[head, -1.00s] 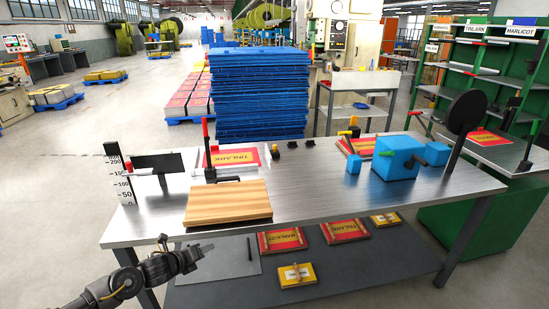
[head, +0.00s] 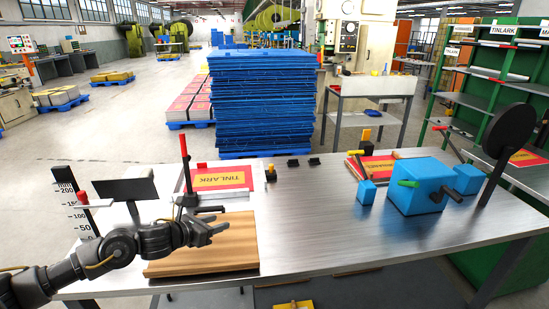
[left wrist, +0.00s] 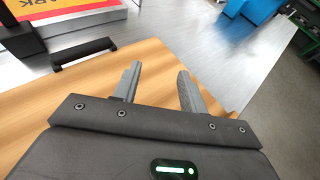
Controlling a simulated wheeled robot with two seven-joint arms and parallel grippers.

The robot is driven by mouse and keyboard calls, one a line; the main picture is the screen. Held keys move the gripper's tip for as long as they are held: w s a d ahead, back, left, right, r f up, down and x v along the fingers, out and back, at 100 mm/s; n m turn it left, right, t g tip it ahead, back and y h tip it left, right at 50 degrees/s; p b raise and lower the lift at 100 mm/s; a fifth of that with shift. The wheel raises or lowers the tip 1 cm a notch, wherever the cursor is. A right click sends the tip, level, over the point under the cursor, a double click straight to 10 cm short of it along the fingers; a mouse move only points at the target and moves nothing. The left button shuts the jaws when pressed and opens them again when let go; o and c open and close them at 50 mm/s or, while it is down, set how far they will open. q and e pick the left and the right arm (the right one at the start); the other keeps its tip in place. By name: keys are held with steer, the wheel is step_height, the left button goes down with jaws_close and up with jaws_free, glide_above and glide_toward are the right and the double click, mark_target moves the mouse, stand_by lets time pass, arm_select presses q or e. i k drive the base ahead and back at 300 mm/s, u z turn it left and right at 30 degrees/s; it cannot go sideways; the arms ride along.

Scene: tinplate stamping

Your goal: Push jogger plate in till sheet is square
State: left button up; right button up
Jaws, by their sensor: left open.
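The red and yellow TINLARK sheet (head: 222,179) lies on the bench behind the wooden board. Its corner shows at the upper left of the left wrist view (left wrist: 65,8). In front of it is a low black bar handle (head: 203,209), also in the left wrist view (left wrist: 83,52); an upright red-tipped lever (head: 185,165) stands beside it. I cannot tell for certain which part is the jogger plate. My left gripper (head: 218,229) is open and empty above the wooden board (head: 205,252), in front of the handle; its fingers show apart in the wrist view (left wrist: 157,82).
A black panel (head: 125,189) and a millimetre scale (head: 78,212) stand at the bench's left. A blue box with a crank (head: 418,185) and a black disc (head: 508,130) are at right. The middle of the bench (head: 310,215) is bare.

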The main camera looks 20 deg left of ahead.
mark_target(270, 173)
steer(key=i, duration=1.15)
